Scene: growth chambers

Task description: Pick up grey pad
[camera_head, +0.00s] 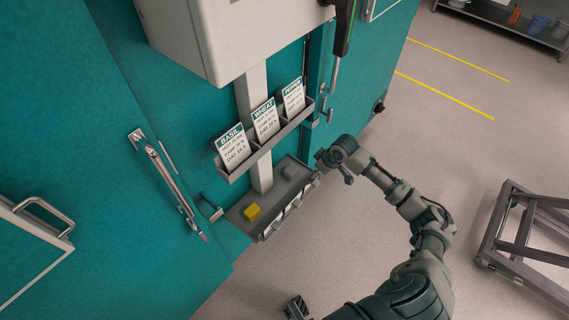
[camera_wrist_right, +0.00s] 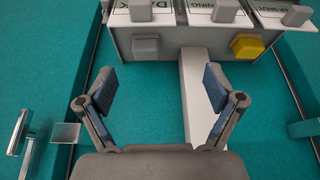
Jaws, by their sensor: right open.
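The grey pad (camera_head: 290,172) sits on the lower grey tray (camera_head: 238,216), toward the end nearer my right gripper. It also shows in the right wrist view (camera_wrist_right: 146,48), beyond the fingertips and apart from them.
An upper rack (camera_head: 262,150) holds cards marked BASIL, WHEAT and a third. White label cards stand along the lower tray's front. A pale post (camera_wrist_right: 198,100) joins the tray. Teal chamber doors with handles (camera_head: 170,180) flank it. A metal frame (camera_head: 520,245) stands on the floor at right.

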